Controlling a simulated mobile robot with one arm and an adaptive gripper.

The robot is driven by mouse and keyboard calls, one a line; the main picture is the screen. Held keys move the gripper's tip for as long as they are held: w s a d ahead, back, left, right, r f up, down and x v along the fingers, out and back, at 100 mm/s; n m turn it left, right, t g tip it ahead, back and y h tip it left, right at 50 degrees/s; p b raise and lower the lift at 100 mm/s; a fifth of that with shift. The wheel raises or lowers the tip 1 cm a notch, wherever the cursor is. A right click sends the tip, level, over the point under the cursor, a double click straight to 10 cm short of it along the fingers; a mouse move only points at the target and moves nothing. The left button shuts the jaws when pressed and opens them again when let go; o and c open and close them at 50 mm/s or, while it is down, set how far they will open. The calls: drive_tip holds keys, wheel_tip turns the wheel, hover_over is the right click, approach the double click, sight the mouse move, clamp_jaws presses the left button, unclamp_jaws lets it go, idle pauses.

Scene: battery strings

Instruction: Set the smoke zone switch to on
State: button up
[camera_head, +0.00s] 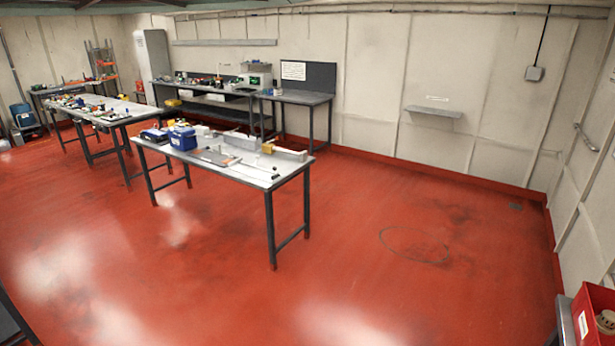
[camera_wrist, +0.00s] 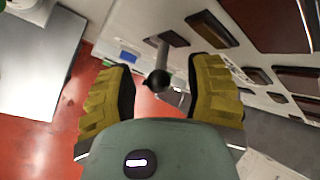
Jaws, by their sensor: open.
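In the wrist view my gripper (camera_wrist: 160,85) is open, with its two ribbed yellow fingers apart. Between the fingertips shows a dark round knob (camera_wrist: 159,81) on a pale grey stem (camera_wrist: 162,55) that runs to a light panel (camera_wrist: 150,15). The fingers are on either side of the knob in the picture; I cannot tell whether they touch it. No label reading smoke zone is legible, so I cannot tell whether this is the smoke zone switch, or its position. My gripper is not in the head view.
The panel carries dark brown rectangular pieces (camera_wrist: 267,24) and a small blue patch (camera_wrist: 130,58). In the head view, a cluttered workbench (camera_head: 262,183) stands mid-room, a wall shelf (camera_head: 434,112) is behind, and a red bin (camera_head: 583,315) is at lower right. The red floor (camera_head: 400,280) is largely clear.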

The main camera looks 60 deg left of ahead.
drive_tip(key=shift+a+r, duration=0.1)
drive_tip(key=w+v, duration=0.1)
drive_tip(key=v, duration=1)
drive_tip(key=shift+s+a+r, duration=0.25)
drive_tip(key=shift+s+r, duration=0.1)
drive_tip(key=shift+s, duration=0.1)
